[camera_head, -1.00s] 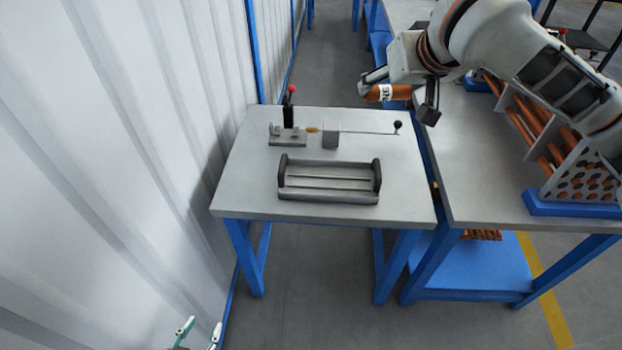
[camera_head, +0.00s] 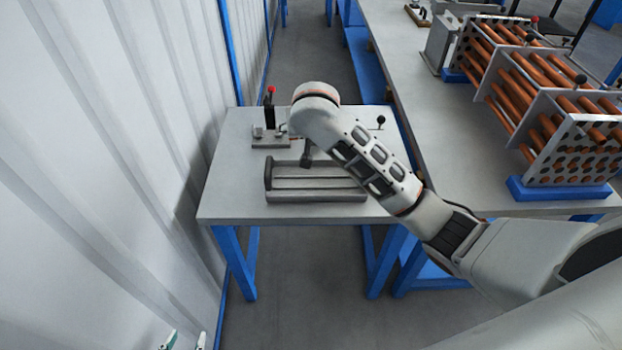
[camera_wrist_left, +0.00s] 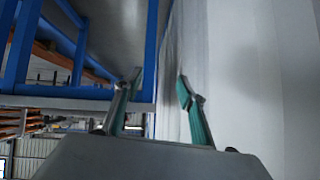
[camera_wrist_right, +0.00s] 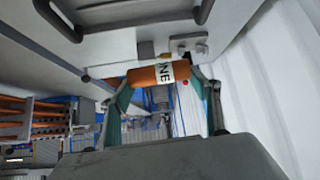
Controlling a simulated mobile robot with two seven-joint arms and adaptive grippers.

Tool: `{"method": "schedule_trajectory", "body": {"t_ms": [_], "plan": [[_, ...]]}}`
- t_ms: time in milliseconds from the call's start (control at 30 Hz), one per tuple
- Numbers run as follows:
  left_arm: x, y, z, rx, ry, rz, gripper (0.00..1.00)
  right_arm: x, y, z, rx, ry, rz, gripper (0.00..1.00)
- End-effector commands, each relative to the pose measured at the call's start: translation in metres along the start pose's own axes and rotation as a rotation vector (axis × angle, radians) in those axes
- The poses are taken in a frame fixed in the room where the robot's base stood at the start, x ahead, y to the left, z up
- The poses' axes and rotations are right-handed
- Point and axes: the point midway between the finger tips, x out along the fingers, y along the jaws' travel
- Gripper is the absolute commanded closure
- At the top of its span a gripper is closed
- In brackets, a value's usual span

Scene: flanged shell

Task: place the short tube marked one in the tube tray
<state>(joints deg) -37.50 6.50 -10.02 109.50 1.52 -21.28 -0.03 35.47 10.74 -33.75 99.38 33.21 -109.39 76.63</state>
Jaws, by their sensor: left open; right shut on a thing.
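The short orange tube (camera_wrist_right: 143,77) with a white label, reading "NE" in the visible part, is gripped crosswise between the fingers of my right gripper (camera_wrist_right: 161,82) in the right wrist view. In the head view my right arm hides the tube; one dark finger (camera_head: 307,154) shows just above the back of the tube tray. The grey tube tray (camera_head: 315,196), with raised dark ends and long grooves, sits on the small table; my arm covers its right end. My left gripper (camera_head: 185,341) is open and empty at the bottom left, away from the table.
A clamp fixture with a red-tipped handle (camera_head: 270,112) stands behind the tray. A rack of long orange tubes (camera_head: 560,110) stands on the bench at right. A corrugated wall (camera_head: 110,150) closes the left side. The small table's front left (camera_head: 232,200) is clear.

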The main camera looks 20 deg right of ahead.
Motion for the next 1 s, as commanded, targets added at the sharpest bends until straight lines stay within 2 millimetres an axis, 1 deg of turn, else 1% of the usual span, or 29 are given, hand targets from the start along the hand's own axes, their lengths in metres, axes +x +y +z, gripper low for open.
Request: {"method": "schedule_trajectory", "body": {"t_ms": [33,300,500,767,900,1000], "plan": [[0.000,0.000,0.000,0.000,0.000,0.000,0.60,0.010,0.003,0.009,-0.004,-0.002,0.006,0.65],[0.002,-0.002,0.002,0.005,0.003,-0.001,0.60,0.057,0.002,0.056,-0.004,0.000,0.005,0.65],[0.003,-0.001,0.001,0.016,0.013,0.006,0.60,0.085,0.001,0.084,-0.002,0.001,0.004,0.65],[0.004,0.001,-0.007,0.016,0.029,0.009,0.60,0.100,-0.001,0.099,0.000,0.001,0.001,0.65],[0.005,0.003,-0.010,0.014,0.040,0.011,0.60,0.115,0.000,0.114,-0.002,0.001,0.002,0.65],[0.006,0.005,-0.012,0.013,0.045,0.015,0.60,0.123,-0.001,0.121,-0.001,0.002,0.001,0.65]]}}
